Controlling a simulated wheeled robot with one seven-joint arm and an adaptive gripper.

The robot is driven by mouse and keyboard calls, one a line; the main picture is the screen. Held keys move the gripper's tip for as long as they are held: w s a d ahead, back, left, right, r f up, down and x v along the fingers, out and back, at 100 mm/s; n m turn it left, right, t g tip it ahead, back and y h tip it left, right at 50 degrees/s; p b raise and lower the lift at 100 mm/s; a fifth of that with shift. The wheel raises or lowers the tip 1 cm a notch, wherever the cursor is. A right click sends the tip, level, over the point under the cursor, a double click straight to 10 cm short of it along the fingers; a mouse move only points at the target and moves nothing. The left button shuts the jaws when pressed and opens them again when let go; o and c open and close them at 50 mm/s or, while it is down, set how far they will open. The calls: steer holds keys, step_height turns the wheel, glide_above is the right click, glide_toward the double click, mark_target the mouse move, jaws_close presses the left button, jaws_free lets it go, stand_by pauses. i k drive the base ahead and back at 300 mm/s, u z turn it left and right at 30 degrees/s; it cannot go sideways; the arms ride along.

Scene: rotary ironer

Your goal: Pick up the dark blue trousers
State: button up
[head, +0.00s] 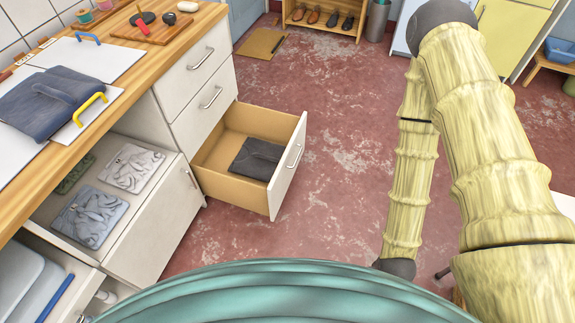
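A dark blue folded garment (46,101), which looks like the trousers, lies on the wooden counter at the left, over a white board with a yellow handle (90,108). A smaller, darker folded cloth (257,159) lies in the open lower drawer (215,160); I cannot tell what garment it is. My arm comes in from the right and bends down toward the floor side, well away from both. My gripper does not show.
A second white board with a blue handle (88,39) lies behind on the counter (150,62). The open drawer juts over the red floor (300,110), which is mostly clear.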

mark_target(41, 105)
steer(key=u, duration=1.55)
steer(key=k, duration=0.5)
steer(key=u, duration=0.5)
steer(key=i, duration=0.75)
steer(key=z, duration=0.3)
